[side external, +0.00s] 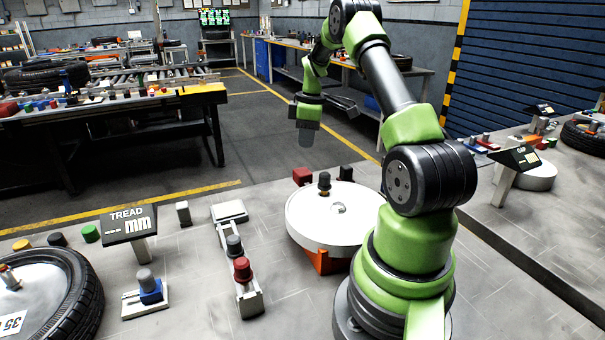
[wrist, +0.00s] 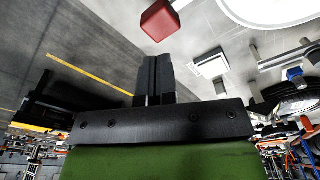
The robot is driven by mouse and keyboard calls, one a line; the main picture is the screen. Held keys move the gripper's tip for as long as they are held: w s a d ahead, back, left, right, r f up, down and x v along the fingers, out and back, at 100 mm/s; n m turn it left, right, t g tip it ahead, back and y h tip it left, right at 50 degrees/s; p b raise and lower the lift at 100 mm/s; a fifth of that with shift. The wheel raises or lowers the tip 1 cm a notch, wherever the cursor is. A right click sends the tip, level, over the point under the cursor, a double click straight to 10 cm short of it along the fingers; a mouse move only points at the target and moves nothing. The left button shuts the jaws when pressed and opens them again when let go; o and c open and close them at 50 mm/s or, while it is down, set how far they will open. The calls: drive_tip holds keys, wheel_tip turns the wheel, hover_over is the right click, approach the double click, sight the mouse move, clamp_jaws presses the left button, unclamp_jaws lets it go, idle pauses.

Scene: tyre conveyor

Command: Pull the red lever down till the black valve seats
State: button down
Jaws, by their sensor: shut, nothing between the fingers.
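A red knob (side external: 242,268) stands upright at the near end of a narrow grey rail, with a dark grey knob behind it; I cannot tell whether it is the red lever. A black upright piece (side external: 324,183), possibly the black valve, stands at the far edge of a round white disc (side external: 318,222). My gripper (side external: 305,138) hangs in the air beyond the disc, apart from both. In the wrist view its dark fingers (wrist: 154,78) are together with nothing between them.
A red block (side external: 302,176) lies beyond the disc; the wrist view shows it ahead of the fingers (wrist: 160,20). A tyre (side external: 85,295), a TREAD display (side external: 128,225) and a blue-based gauge (side external: 150,292) stand left. Open bench lies between the rail and the disc.

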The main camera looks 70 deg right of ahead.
sight(304, 171)
drive_tip(key=shift+w+a+f, duration=0.1)
drive_tip(key=shift+w+f, duration=0.1)
drive_tip(key=shift+f, duration=1.55)
drive_tip(key=shift+w+f, duration=0.15)
drive_tip(key=shift+f, duration=1.7)
wheel_tip(304, 171, down, 3)
drive_tip(key=shift+r, duration=0.2)
drive_tip(key=shift+s+d+r, duration=0.25)
drive_tip(key=shift+s+r, duration=0.1)
drive_tip(key=shift+s, duration=0.4)
drive_tip(key=shift+s+d+r, duration=0.2)
drive_tip(key=shift+s+r, duration=0.1)
drive_tip(key=shift+s, duration=0.45)
wheel_tip(304, 171, up, 10)
drive_tip(key=shift+s, duration=0.45)
drive_tip(key=shift+d+f, duration=0.1)
